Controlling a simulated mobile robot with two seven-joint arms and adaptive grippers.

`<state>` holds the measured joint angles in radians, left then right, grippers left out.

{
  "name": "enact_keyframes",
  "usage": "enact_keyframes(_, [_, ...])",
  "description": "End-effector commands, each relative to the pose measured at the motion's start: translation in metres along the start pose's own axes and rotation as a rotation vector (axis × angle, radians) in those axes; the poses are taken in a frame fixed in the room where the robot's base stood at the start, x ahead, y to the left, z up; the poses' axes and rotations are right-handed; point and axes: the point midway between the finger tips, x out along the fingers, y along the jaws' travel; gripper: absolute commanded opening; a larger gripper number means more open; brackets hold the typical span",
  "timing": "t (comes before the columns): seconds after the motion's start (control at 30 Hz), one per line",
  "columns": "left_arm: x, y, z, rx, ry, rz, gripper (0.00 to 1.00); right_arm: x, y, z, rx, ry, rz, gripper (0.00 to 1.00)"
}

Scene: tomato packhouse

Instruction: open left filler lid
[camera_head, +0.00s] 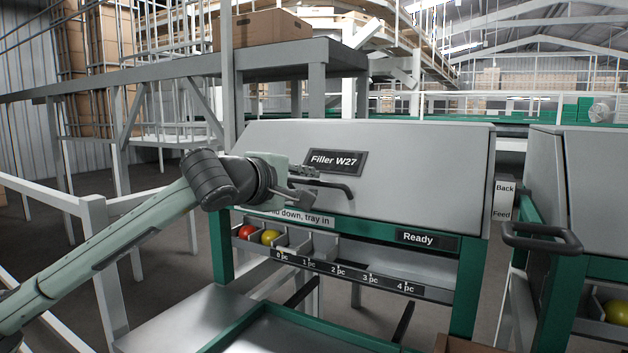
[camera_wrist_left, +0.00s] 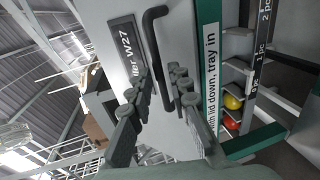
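The left filler lid (camera_head: 420,165) is a grey sloped panel labelled Filler W27, and it is down. Its black bar handle (camera_head: 345,189) sits on the lower front, and it also shows in the left wrist view (camera_wrist_left: 152,40). My left gripper (camera_head: 305,182) is at the left end of this handle. In the left wrist view my left gripper (camera_wrist_left: 160,78) has its fingers apart, with the handle lying between them in the picture. I cannot tell whether the fingers touch it. My right gripper is out of view.
Below the lid are a Ready display (camera_head: 414,238) and a chute with red and yellow tomatoes (camera_head: 270,237). A green-rimmed tray (camera_head: 330,331) is in front. A second filler (camera_head: 600,175) with its own handle (camera_head: 541,238) stands right. A white railing (camera_head: 50,194) is left.

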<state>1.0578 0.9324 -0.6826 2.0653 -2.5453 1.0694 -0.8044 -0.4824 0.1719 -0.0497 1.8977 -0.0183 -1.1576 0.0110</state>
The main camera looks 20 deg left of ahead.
Motion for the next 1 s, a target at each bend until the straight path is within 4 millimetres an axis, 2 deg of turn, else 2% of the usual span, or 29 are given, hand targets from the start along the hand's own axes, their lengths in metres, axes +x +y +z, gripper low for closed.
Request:
enact_keyframes(0.1, [0.017, 0.002, 0.001, -0.002, -0.001, -0.001, 0.19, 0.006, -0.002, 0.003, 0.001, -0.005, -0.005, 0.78])
enact_keyframes(0.3, [0.03, 0.001, 0.0, 0.001, 0.0, 0.0, 0.19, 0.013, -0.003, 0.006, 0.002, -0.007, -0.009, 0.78])
enact_keyframes(0.53, [0.03, 0.0, 0.0, 0.001, -0.001, 0.001, 0.19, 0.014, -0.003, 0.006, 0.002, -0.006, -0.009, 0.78])
enact_keyframes(0.7, [0.03, 0.0, 0.0, 0.001, 0.0, 0.001, 0.0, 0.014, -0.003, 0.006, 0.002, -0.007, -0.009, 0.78])
enact_keyframes(1.0, [0.03, 0.0, 0.0, 0.001, 0.0, 0.0, 0.0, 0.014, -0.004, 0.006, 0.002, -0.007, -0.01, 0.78])
